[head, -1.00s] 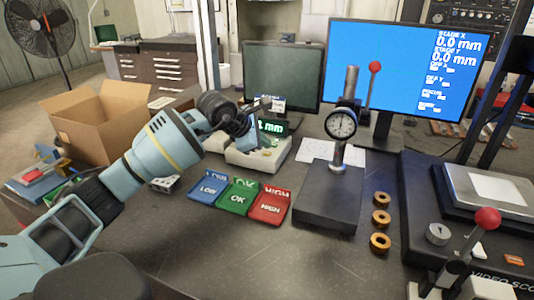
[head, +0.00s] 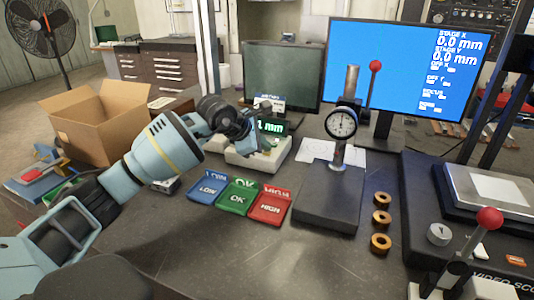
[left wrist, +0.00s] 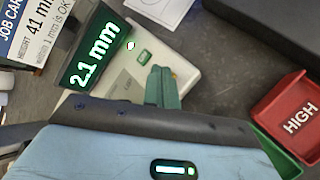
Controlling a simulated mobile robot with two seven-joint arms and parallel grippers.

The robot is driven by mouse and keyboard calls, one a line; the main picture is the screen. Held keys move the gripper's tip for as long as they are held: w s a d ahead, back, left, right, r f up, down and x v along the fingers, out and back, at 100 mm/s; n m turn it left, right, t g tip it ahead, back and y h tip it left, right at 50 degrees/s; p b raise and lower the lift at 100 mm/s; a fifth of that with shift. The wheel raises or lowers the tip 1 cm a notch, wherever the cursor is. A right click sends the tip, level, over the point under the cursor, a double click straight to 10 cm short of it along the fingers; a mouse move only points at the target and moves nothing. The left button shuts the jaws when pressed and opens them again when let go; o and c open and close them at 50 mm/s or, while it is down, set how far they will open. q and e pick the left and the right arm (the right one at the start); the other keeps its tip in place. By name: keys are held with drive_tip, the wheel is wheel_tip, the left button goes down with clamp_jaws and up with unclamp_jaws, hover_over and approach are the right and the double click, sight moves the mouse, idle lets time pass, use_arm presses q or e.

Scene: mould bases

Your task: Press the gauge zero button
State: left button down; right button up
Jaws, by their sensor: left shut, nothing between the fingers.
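In the head view the same box (head: 240,161) is partly hidden by my left gripper (head: 260,150). A small green button (left wrist: 145,57) and a small white spot (left wrist: 130,45) show on its top face. My left gripper, in the left wrist view (left wrist: 161,72), is shut and empty, its tips over the box near the green button. I cannot tell whether the tips touch the box. My right gripper is not in view.
Blue LOW (head: 208,188), green OK (head: 237,198) and red HIGH (head: 270,207) trays lie in front of the box. A dial gauge stand (head: 330,205) stands to the right, beside bronze rings (head: 381,220). A job card (left wrist: 35,30) stands by the screen.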

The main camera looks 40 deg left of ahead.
use_arm(q)
drive_tip(key=shift+f, duration=0.15)
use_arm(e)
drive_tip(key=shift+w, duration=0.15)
use_arm(q)
drive_tip(key=shift+f, duration=0.2)
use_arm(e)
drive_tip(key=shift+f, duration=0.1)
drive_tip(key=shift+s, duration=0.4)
use_arm(q)
drive_tip(key=shift+r, duration=0.2)
drive_tip(key=shift+r+p, duration=0.3)
drive_tip(key=shift+r, duration=0.35)
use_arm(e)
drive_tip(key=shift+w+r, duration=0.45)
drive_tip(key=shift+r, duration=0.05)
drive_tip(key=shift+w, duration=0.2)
